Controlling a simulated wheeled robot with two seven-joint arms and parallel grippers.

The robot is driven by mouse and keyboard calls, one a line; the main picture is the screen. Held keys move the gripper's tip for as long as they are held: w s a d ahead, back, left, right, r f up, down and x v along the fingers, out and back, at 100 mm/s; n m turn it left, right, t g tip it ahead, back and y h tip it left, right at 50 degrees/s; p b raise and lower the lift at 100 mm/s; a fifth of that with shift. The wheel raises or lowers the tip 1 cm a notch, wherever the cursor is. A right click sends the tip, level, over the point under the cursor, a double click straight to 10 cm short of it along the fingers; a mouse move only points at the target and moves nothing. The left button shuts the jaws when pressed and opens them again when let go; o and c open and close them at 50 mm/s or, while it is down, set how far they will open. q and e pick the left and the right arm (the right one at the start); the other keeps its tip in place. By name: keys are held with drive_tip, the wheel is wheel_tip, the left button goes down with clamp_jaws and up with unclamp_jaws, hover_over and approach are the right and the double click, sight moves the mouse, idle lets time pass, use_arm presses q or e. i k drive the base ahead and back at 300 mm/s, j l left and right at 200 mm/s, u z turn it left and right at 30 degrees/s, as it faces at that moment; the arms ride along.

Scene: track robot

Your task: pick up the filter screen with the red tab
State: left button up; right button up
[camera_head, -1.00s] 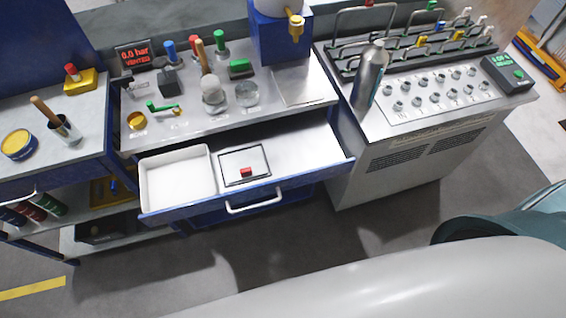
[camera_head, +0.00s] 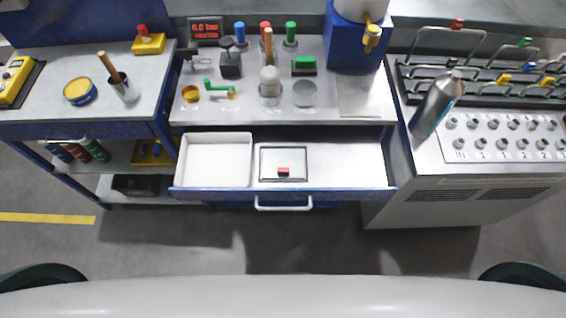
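The filter screen (camera_head: 283,160) is a flat grey square with a dark frame and a small red tab (camera_head: 283,172) near its front edge. It lies flat in the open drawer (camera_head: 345,165), just right of a white tray (camera_head: 216,160). Nothing covers it. Neither of my grippers shows in the head view.
A bench top with small tools and bottles stands behind the drawer. A silver bottle (camera_head: 436,104) stands at the right on the grey cabinet (camera_head: 425,165) with rows of fittings. A yellow tin (camera_head: 80,91) and a cup (camera_head: 124,90) stand on the left bench. The floor in front is clear.

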sight(277, 164)
drive_tip(key=k+l+u, duration=0.15)
drive_tip(key=l, duration=0.3)
drive_tip(key=l+u, duration=0.2)
drive_tip(key=l, duration=0.25)
drive_tip(key=k+l+u, duration=0.15)
drive_tip(key=l, duration=0.25)
drive_tip(key=k+l+u, duration=0.15)
drive_tip(key=k+l, duration=0.1)
drive_tip(key=l, duration=0.1)
